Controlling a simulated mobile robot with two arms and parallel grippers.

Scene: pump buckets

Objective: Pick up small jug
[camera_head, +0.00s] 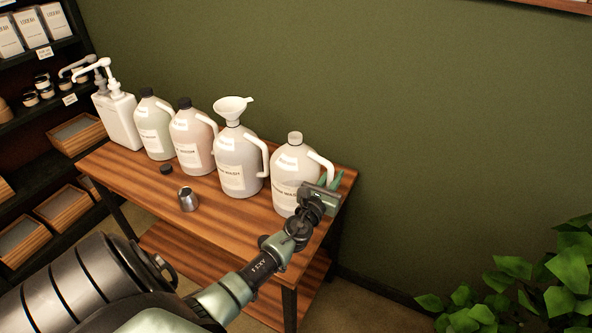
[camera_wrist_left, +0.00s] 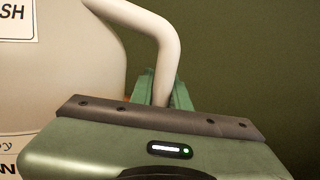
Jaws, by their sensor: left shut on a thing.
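The rightmost white jug (camera_head: 288,180), with a pale cap and a looped handle, stands upright at the right end of the wooden table. My left gripper (camera_head: 333,184) is at the right side of this jug. In the left wrist view the jug (camera_wrist_left: 75,70) fills the left side, and its handle (camera_wrist_left: 168,60) runs down between the green fingers of my left gripper (camera_wrist_left: 163,88), which is shut on it. The lower handle is hidden behind the gripper body. A small metal cup (camera_head: 188,199) stands near the table's front edge. My right gripper is out of view.
A jug with a white funnel (camera_head: 233,108) stands close to the left of the rightmost jug. Two dark-capped jugs (camera_head: 155,130) (camera_head: 192,142) and a pump bottle (camera_head: 118,122) are farther left. A dark cap (camera_head: 166,169) lies on the table (camera_head: 225,215). The green wall is behind; a plant (camera_head: 530,285) is lower right.

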